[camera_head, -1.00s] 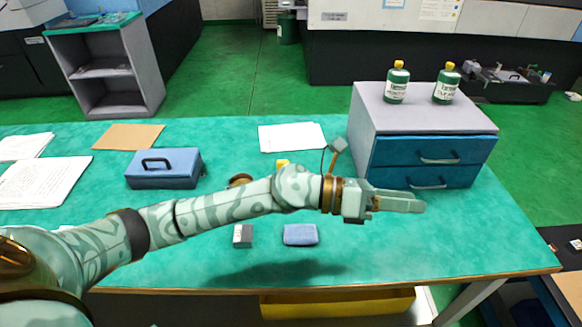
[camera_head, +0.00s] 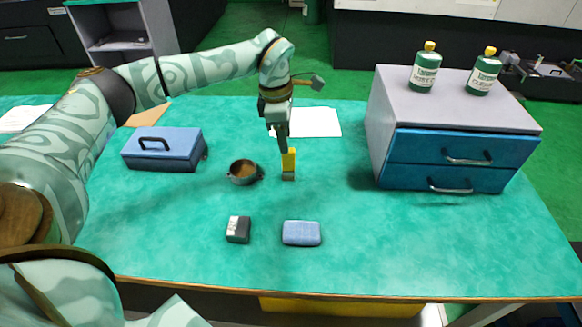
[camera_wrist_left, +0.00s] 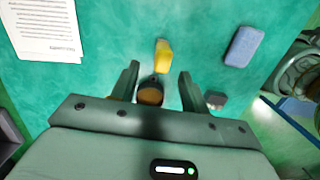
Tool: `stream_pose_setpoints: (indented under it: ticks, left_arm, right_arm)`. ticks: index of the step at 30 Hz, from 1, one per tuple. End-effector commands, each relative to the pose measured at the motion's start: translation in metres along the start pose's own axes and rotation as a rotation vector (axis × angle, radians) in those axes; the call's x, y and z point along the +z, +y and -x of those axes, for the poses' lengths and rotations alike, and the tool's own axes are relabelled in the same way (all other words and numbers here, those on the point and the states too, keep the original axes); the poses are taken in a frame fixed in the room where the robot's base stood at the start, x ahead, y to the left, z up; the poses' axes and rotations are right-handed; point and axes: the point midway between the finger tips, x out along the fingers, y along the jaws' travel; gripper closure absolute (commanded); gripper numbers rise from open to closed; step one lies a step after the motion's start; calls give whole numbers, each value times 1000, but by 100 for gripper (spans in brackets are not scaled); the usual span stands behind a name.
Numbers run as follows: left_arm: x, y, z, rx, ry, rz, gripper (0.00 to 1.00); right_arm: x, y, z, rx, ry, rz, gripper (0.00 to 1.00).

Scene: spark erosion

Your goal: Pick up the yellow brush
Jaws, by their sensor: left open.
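The yellow brush (camera_head: 289,163) is on the green table in the head view, right of the brown-filled cup. It also shows in the left wrist view (camera_wrist_left: 163,57), just beyond the fingertips. My left gripper (camera_head: 282,140) points down at the brush and partly overlaps its top in the head view. In the left wrist view the gripper (camera_wrist_left: 158,76) is open, with its two fingers apart and nothing held between them. I cannot tell the exact height of the fingers above the brush. My right gripper is not in view.
A dark cup (camera_head: 243,172) stands close left of the brush. A blue box (camera_head: 163,150), a dark block (camera_head: 238,229) and a blue sponge (camera_head: 301,233) are on the table. A drawer unit (camera_head: 455,160) stands at right with two green bottles on top. The table's front right is clear.

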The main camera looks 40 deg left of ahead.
Motion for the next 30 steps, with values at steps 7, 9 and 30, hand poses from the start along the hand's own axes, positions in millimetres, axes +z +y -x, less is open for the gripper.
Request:
stream_pose_setpoints:
  ticks: [7,9,30]
  left_arm:
    - [1,0,-21,0,-1,-1,55]
    - [2,-1,-29,-2,0,-1,55]
    - [4,-2,-67,1,-2,-1,100]
  right_arm:
    - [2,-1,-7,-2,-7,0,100]
    - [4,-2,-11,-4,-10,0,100]
    - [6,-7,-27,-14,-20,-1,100]
